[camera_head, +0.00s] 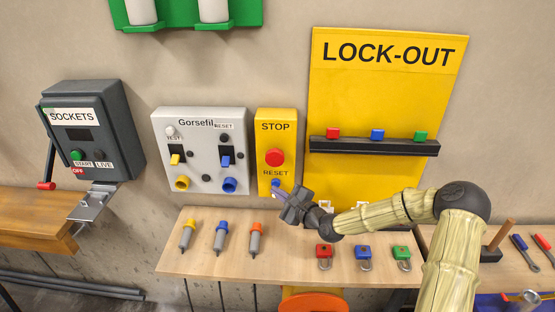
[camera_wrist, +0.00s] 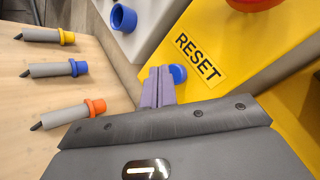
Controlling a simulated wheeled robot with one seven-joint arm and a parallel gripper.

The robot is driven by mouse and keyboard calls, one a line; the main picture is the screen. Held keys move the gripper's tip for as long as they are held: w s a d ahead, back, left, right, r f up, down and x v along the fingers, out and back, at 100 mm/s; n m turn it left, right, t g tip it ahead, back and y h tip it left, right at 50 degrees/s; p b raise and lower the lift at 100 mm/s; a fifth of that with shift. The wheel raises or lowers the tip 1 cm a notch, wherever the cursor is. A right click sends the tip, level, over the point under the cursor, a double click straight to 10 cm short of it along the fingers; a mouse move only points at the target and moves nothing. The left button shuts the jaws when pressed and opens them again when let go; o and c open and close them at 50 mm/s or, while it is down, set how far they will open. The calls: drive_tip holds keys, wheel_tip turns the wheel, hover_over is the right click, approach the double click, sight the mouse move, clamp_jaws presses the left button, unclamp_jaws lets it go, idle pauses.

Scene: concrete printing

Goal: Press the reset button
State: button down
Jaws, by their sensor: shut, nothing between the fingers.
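The yellow stop box (camera_head: 287,122) is on the wall, with a red stop button (camera_head: 275,157) above the word RESET. The blue reset button (camera_head: 276,183) is below that word, partly hidden by my gripper in the head view. My gripper (camera_head: 280,190) is shut and empty, its fingertips at the lower part of the box. In the wrist view the blue reset button (camera_wrist: 178,74) shows just right of the shut purple fingertips (camera_wrist: 160,72). The fingers overlap its left edge in the picture. I cannot tell whether they touch it.
A grey Gorsefil panel (camera_head: 205,150) is left of the box, and a yellow LOCK-OUT board (camera_head: 335,90) is right. Below, a wooden shelf (camera_head: 200,262) holds several plugs and padlocks (camera_head: 362,252). A dark SOCKETS box (camera_head: 110,130) is far left.

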drive_tip(key=shift+w, duration=0.4)
drive_tip(key=shift+w, duration=0.2)
idle(0.4)
drive_tip(key=shift+s, duration=0.65)
drive_tip(key=s, duration=0.6)
drive_tip(key=shift+p, duration=0.45)
drive_tip(key=shift+a, duration=0.1)
